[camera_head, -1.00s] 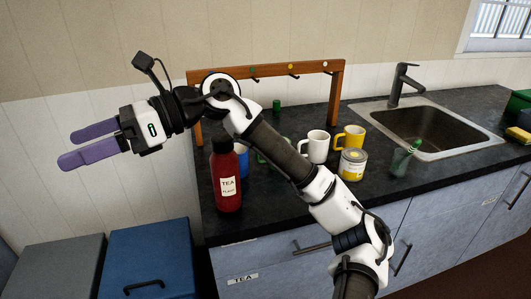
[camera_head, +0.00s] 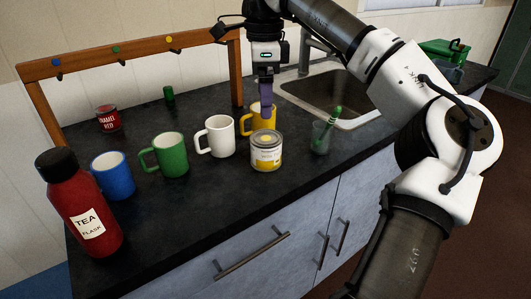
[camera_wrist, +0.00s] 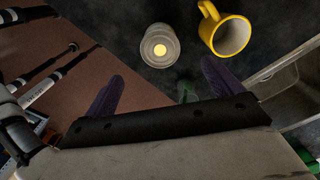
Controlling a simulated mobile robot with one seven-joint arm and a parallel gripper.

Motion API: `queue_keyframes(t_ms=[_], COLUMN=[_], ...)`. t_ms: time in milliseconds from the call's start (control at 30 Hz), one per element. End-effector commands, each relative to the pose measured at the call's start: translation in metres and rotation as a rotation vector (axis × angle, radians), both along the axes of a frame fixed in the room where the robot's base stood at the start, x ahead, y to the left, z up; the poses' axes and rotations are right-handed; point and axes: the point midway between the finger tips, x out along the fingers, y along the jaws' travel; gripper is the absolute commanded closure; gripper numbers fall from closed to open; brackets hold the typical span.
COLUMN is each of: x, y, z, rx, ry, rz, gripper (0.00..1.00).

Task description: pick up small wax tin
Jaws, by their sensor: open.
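A small cylindrical tin (camera_head: 266,152) with a pale and yellow label and a yellow spot on its lid stands upright near the counter's front edge. Its label is too small to read, so I cannot tell for sure that it is the wax tin. It also shows from above in the wrist view (camera_wrist: 159,47), ahead of my fingertips. My gripper (camera_head: 266,100) points down behind and above this tin, close over the yellow mug (camera_head: 257,119). In the wrist view its purple fingers (camera_wrist: 163,75) are spread with nothing between them held.
White (camera_head: 215,136), green (camera_head: 170,155) and blue (camera_head: 112,176) mugs stand left of the tin. A red tea flask (camera_head: 80,205) is far left, a red enamel tin (camera_head: 108,119) behind. A glass with a green brush (camera_head: 321,137) is right, near the sink (camera_head: 325,92).

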Motion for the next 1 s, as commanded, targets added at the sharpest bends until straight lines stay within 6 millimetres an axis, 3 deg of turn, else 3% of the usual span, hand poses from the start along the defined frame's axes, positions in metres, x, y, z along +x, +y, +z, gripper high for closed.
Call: queue_keyframes(t_ms=[333,667,1000], x=[0.0,0.0,0.001], y=[0.0,0.0,-0.002], z=[-0.064,-0.088,-0.131], rx=[0.002,0.003,0.003], ry=[0.004,0.002,0.001], rz=[0.001,0.001,0.002], gripper=[0.08,0.08,0.08])
